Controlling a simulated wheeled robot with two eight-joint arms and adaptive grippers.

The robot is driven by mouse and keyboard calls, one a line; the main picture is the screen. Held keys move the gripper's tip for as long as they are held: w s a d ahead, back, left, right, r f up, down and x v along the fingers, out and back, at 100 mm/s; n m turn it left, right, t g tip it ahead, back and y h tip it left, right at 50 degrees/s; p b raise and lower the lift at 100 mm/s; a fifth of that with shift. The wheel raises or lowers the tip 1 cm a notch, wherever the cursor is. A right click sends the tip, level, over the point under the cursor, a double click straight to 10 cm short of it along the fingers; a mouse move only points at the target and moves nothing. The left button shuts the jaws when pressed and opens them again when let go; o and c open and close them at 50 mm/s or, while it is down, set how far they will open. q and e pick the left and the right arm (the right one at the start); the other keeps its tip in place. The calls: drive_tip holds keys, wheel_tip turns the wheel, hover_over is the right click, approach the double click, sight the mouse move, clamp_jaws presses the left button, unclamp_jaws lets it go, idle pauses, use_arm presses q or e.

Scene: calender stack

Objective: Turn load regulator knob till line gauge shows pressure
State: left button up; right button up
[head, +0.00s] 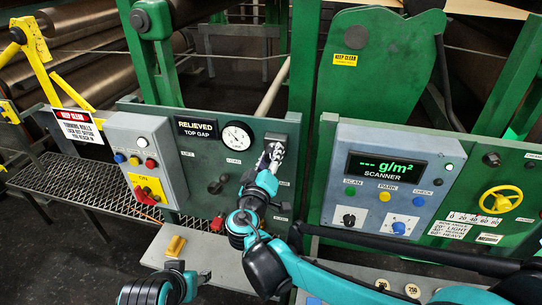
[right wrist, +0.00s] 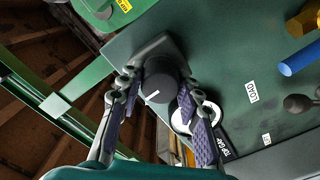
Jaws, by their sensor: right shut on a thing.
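The load regulator knob (right wrist: 160,85) is a dark round knob with a white mark, on the green panel (head: 205,170). In the right wrist view the two fingers of my right gripper (right wrist: 163,112) lie on either side of it, shut on it. In the head view the same gripper (head: 270,155) covers the knob, right of the gauge. The line gauge (head: 237,136) has a white round dial; its reading is too small to tell. In the right wrist view a finger partly hides the gauge (right wrist: 183,122).
A sign (head: 197,128) reads RELIEVED TOP GAP. A black ball lever (head: 215,187) stands out below the gauge. The grey button box (head: 118,128) is to the left. The scanner box (head: 345,205) is to the right. A blue peg (right wrist: 300,60) juts from the panel.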

idle(0.5)
drive_tip(key=o, duration=1.2)
drive_tip(key=shift+c, duration=0.2)
drive_tip(key=v, duration=1.2)
